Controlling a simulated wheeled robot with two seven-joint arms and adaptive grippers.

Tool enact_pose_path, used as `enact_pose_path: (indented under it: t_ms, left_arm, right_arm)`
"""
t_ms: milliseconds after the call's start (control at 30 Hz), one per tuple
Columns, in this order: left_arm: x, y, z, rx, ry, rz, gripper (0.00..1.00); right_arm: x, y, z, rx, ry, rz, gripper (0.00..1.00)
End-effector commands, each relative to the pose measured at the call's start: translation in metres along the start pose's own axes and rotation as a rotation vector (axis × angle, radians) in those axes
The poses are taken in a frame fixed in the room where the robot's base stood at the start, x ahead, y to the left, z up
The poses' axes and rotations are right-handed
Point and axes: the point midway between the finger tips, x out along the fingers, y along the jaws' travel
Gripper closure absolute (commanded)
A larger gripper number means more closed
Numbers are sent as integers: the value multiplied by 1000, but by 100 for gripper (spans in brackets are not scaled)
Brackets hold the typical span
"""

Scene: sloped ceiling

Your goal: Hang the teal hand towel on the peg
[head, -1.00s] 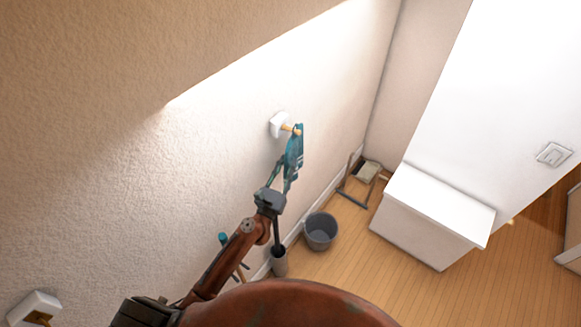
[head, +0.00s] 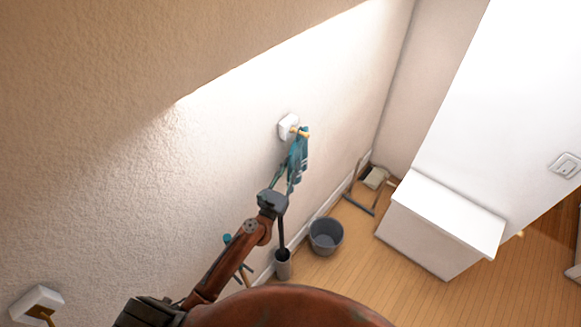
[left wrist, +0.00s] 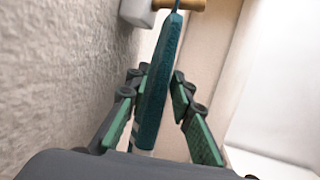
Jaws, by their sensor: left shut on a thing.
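The teal hand towel (head: 299,160) hangs narrow and folded at the wall peg (head: 300,132), a wooden pin on a white block (head: 288,126). My left gripper (head: 291,178) is shut on the towel from below. In the left wrist view the towel (left wrist: 160,85) runs up between the fingers of the left gripper (left wrist: 158,88), and its top meets the wooden peg (left wrist: 190,4) at the upper edge. I cannot tell whether a loop of the towel is around the peg. My right gripper is not in view.
A second white block with a pin (head: 36,302) is on the wall at lower left. Below stand a grey bucket (head: 325,236), a grey holder with a dark handle (head: 283,264) and a dustpan (head: 376,177). A white cabinet (head: 440,225) stands at right. Wooden floor lies between.

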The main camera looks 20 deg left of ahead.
Motion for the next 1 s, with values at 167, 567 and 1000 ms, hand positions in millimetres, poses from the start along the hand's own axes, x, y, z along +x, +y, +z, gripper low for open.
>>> enact_pose_path:
  t_ms: [167, 567, 1000]
  left_arm:
    - [0, 0, 1, 0, -1, 0, 78]
    - [0, 0, 0, 0, 0, 0, 58]
    - [-34, 0, -1, -3, 3, 3, 58]
  right_arm:
    - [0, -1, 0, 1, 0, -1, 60]
    - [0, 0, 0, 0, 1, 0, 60]
    - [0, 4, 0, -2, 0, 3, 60]
